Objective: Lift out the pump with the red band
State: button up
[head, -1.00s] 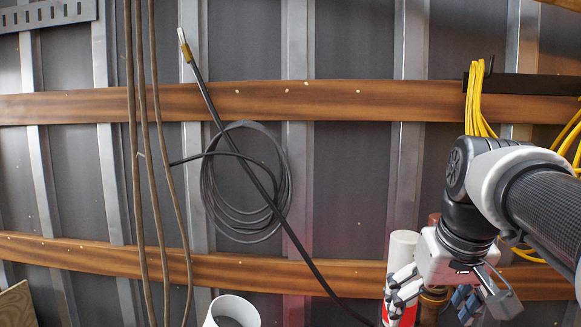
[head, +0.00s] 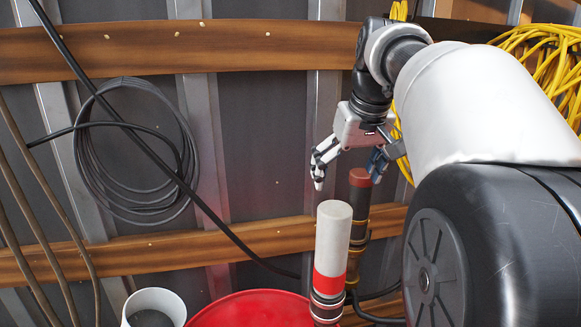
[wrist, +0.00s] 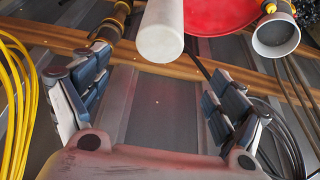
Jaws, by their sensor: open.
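The pump with the red band (head: 329,262) stands upright at the lower middle of the head view, with a pale grey cylinder top and a red band below it. In the wrist view its pale top (wrist: 161,30) lies beyond my fingertips, roughly between them sideways. My gripper (head: 347,172) is open and empty. It hangs above and apart from the pump in the head view. In the wrist view my gripper (wrist: 155,75) has its fingers spread wide. The pump's lower end is hidden.
A darker pump with a brown-red top (head: 359,195) stands close behind. A red drum lid (head: 248,310) and a white open container (head: 153,308) are to the left. Coiled black hose (head: 135,150) and yellow cables (head: 545,60) hang on the ribbed wall.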

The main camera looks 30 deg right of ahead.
jog(key=b+x, duration=0.1)
jog(key=x, duration=1.6)
jog(key=shift+s, duration=0.15)
jog(key=shift+c, duration=0.4)
jog(key=c, duration=2)
jog(key=shift+w+r+p, duration=0.2)
jog(key=shift+r+p, duration=0.1)
jog(key=shift+r, duration=0.45)
grip_shut()
jog(key=shift+r+p, duration=4.95)
jog(key=shift+r, duration=1)
